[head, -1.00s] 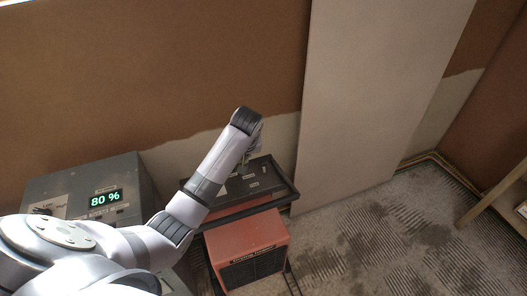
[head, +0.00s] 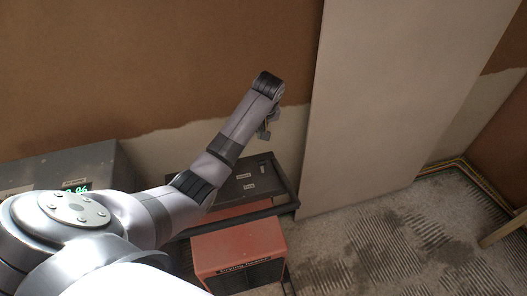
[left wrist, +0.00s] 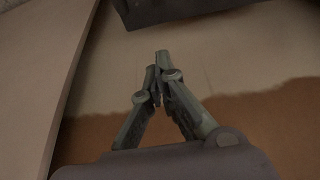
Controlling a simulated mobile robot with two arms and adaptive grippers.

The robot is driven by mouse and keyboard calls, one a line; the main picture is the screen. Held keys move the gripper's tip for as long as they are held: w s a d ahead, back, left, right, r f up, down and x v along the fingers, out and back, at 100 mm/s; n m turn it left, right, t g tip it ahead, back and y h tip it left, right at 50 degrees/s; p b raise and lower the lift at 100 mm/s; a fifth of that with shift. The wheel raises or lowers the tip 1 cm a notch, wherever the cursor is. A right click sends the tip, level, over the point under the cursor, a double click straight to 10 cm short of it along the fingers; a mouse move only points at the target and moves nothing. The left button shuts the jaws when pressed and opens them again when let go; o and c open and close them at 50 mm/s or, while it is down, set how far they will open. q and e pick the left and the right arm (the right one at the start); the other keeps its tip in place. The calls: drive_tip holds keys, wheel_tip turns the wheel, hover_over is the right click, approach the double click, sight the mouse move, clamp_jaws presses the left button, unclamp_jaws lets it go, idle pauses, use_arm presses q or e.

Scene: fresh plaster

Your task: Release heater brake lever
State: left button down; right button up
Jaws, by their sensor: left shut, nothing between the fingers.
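The orange-red heater (head: 240,252) stands on the floor at the bottom centre of the head view, with lettering on its front. A dark tray-like top with labels (head: 284,200) sits behind and above it. I cannot make out the brake lever. My left gripper (head: 266,132) hangs beyond the far edge of the dark top in the head view, partly hidden by my arm. In the left wrist view its fingers (left wrist: 159,72) are closed together with nothing between them. They point toward the plaster wall. My right gripper is not in view.
A grey box with a green display (head: 76,188) stands at left, partly hidden by my arm. A tall pale board (head: 395,90) leans close to the right of the heater. A dark edge (left wrist: 190,8) crosses the top of the wrist view.

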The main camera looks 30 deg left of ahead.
sight(262, 167)
use_arm(q)
drive_tip(key=x, duration=0.9)
drive_tip(key=shift+s+a+f, duration=0.15)
drive_tip(key=shift+f, duration=0.2)
drive_tip(key=shift+s+d+r+p, duration=0.2)
drive_tip(key=shift+s+d+p, duration=0.85)
drive_tip(key=shift+d+p, duration=0.15)
drive_tip(key=shift+s+d, duration=0.3)
drive_tip(key=shift+d, duration=0.05)
drive_tip(key=shift+f, duration=0.15)
